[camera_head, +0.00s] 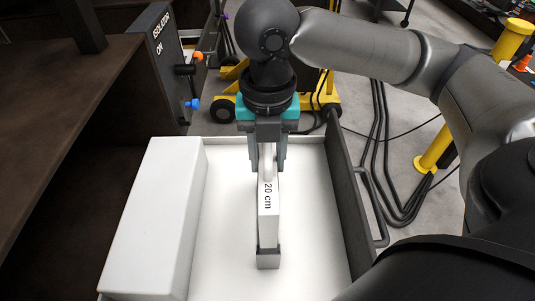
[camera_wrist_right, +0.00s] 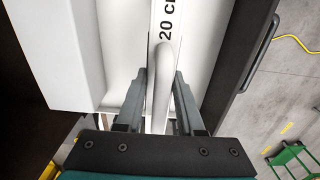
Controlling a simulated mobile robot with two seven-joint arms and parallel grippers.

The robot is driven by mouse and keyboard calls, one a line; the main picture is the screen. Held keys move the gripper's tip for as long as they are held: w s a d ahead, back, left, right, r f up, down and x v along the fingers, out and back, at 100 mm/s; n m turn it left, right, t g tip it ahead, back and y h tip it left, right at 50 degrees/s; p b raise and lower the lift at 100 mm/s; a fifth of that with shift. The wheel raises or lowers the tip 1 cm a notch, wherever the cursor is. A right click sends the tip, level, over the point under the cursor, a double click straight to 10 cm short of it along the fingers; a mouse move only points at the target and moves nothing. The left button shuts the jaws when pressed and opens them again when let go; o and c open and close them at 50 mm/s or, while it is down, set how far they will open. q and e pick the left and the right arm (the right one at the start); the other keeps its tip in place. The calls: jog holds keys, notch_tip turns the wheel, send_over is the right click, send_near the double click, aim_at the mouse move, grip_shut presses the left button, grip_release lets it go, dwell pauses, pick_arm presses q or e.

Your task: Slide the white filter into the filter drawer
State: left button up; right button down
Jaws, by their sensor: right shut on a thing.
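The white filter (camera_head: 268,222) is a narrow white block marked "20 cm" with a rounded handle on top. It stands inside the filter drawer (camera_head: 312,158), which has a white floor and a dark right wall with a bar handle. The filter's near end is at a small grey bracket (camera_head: 268,259) in the drawer; I cannot tell how deeply it is seated. My right gripper (camera_head: 267,165) is shut on the filter's handle from above. In the right wrist view, the fingers (camera_wrist_right: 159,80) lie on both sides of the handle, below the filter's marked top (camera_wrist_right: 168,18). My left gripper is not in view.
A large white block (camera_head: 156,220) fills the drawer's left side, with open floor between it and the filter. A dark panel marked "ISOLATOR ON" (camera_head: 163,50) stands behind at left. Black cables (camera_head: 380,150) and a yellow post (camera_head: 436,150) are on the floor at right.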

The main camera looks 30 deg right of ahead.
jog(key=shift+f+b, duration=2.1)
jog(key=shift+f, duration=2.65)
jog(key=shift+c, duration=2.2)
grip_release()
notch_tip(320, 180, up, 15)
jog(key=shift+r+p, duration=0.15)
jog(key=shift+p, duration=0.8)
